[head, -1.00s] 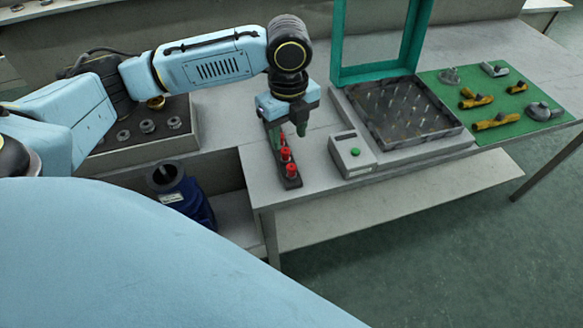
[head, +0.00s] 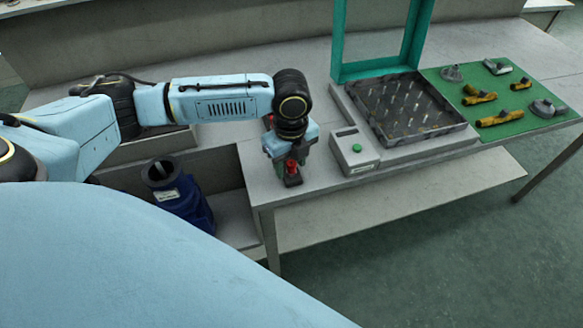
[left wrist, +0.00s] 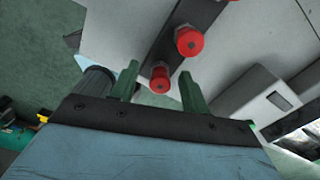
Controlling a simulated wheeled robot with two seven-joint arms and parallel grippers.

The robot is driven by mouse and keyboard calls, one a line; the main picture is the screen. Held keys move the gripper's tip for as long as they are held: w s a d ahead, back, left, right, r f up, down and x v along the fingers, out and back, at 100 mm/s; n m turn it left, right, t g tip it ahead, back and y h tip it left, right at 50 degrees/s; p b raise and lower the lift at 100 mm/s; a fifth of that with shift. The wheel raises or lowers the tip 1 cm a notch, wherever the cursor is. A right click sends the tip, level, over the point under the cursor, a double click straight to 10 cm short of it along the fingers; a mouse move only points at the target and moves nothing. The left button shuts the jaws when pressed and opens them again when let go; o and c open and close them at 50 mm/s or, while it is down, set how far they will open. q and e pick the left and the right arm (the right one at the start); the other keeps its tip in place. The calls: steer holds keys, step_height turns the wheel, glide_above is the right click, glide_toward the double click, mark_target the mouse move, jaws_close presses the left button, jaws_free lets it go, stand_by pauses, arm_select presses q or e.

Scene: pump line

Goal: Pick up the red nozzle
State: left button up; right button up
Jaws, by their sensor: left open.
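Red nozzles stand in a row on a dark narrow rack. In the left wrist view one red nozzle (left wrist: 160,79) shows between the green fingers of my left gripper (left wrist: 160,88), which are apart on either side of it. A second red nozzle (left wrist: 189,41) stands farther along the rack (left wrist: 162,45), with a sliver of another at the top edge. In the head view the near red nozzle (head: 291,167) shows at the front end of the rack, by my left gripper (head: 286,170); the gripper and wrist hide most of the rack. I cannot tell whether the fingers touch the nozzle. My right gripper is not visible.
A grey box with a green button (head: 354,155) stands just right of the rack. Beyond it are a pin-filled tray (head: 462,128) with a raised green frame (head: 338,45) and a green mat (head: 548,100) with fittings.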

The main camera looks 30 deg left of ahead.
mark_target(291, 162)
arm_select(q)
jaws_close()
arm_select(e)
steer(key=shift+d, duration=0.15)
arm_select(q)
steer(key=shift+r, duration=0.1)
